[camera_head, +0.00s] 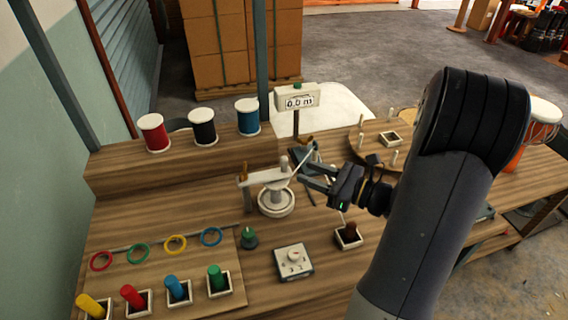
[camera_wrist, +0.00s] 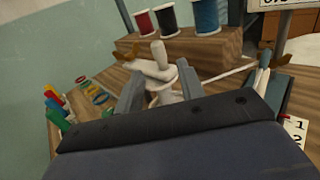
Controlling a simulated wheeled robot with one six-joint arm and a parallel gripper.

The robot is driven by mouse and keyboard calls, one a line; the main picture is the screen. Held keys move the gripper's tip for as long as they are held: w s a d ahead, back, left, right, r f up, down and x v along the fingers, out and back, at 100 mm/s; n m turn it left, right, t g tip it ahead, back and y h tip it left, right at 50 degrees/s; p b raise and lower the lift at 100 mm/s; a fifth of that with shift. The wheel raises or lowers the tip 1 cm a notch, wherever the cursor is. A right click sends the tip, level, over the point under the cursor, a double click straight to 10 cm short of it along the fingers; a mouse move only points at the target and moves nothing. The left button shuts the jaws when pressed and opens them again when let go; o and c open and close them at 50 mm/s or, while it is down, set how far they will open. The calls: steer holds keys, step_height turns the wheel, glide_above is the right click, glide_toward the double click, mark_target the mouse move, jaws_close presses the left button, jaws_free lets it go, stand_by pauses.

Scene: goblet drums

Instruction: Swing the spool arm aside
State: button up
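The spool arm (camera_head: 262,177) is a pale bar over a round white spindle base (camera_head: 276,203) on the wooden bench. A brown peg (camera_head: 245,170) stands at its left end and a pale knob rises near its right end. My gripper (camera_head: 303,174) is just right of the arm, with its fingers pointing left toward it. In the wrist view the gripper (camera_wrist: 160,88) has its fingers spread apart, with the arm (camera_wrist: 152,70) and its upright pale knob (camera_wrist: 159,53) ahead of and between them. I cannot tell whether either finger touches it. The wrist housing hides the lower part.
Red, black and blue spools (camera_head: 203,127) stand on the raised shelf behind. A length display (camera_head: 298,98) is behind the gripper. A dial box (camera_head: 293,261), a green knob (camera_head: 249,238) and a small dark-filled tray (camera_head: 348,236) are in front. Coloured rings and pegs are at front left.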

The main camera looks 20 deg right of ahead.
mark_target(284, 172)
steer(key=x, duration=0.8)
steer(key=shift+s, duration=0.1)
jaws_close()
stand_by(0.4)
